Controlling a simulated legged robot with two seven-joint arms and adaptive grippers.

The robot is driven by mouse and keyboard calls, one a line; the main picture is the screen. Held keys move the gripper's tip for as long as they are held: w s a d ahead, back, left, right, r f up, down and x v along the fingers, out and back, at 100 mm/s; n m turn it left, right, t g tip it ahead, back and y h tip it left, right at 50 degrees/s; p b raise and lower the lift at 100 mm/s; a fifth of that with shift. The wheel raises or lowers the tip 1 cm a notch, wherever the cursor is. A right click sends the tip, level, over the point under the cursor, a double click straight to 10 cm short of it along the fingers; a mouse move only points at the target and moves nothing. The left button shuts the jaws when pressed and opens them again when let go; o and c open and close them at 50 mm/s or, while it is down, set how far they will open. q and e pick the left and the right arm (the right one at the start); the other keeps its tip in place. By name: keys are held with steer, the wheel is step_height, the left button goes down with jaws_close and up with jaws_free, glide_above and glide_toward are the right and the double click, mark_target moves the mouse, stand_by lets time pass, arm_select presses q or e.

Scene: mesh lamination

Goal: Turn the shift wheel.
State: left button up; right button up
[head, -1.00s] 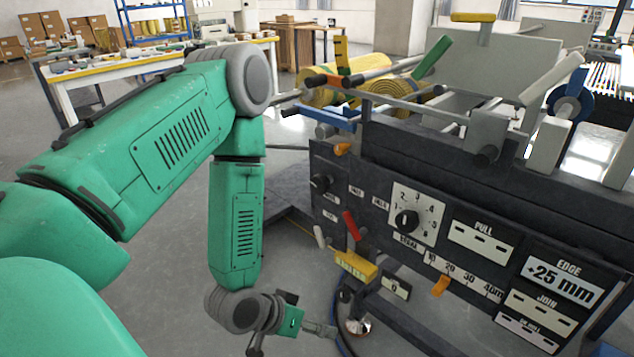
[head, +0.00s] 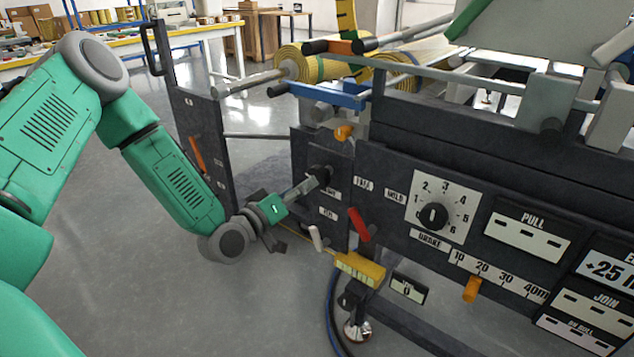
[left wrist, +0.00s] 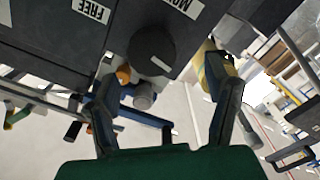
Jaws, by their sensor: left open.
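A black round knob (head: 321,174), apparently the shift wheel, sits on the left part of the dark machine panel (head: 345,165). Its labels are too small to read in the head view. My left gripper (head: 300,188) reaches it from the lower left, with a grey finger right at the knob. In the left wrist view the knob (left wrist: 152,50) lies ahead, between my open left fingers (left wrist: 165,82) and nearer the left one. A label reading FREE shows beside it. I cannot tell whether a finger touches the knob. My right gripper is not in view.
A numbered brake dial (head: 433,216) is further right. An upright dark panel (head: 200,130) stands left. Yellow rolls (head: 310,62) lie above. Open floor is below left.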

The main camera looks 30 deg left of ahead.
mark_target(317, 188)
arm_select(q)
steer(key=w, duration=0.2)
steer(key=w+d+b, duration=0.1)
steer(key=w, duration=0.1)
steer(key=w+d, duration=0.1)
steer(key=shift+w+d+r, duration=0.1)
steer(key=shift+w+r, duration=0.15)
steer(key=shift+w, duration=0.15)
steer(key=shift+w+d, duration=0.2)
steer(key=shift+w, duration=0.05)
steer(key=shift+s+a+f, duration=0.1)
steer(key=shift+a+f, duration=0.05)
steer(key=shift+a, duration=0.55)
steer(key=shift+c, duration=0.5)
steer(key=shift+s+a, duration=0.1)
steer(key=shift+a, duration=0.25)
steer(key=c, duration=1.1)
steer(key=shift+d, duration=0.55)
steer(key=shift+f, duration=0.15)
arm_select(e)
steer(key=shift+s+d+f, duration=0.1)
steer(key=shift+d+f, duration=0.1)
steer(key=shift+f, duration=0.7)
arm_select(q)
steer(key=shift+o, duration=0.2)
steer(key=shift+a, duration=0.15)
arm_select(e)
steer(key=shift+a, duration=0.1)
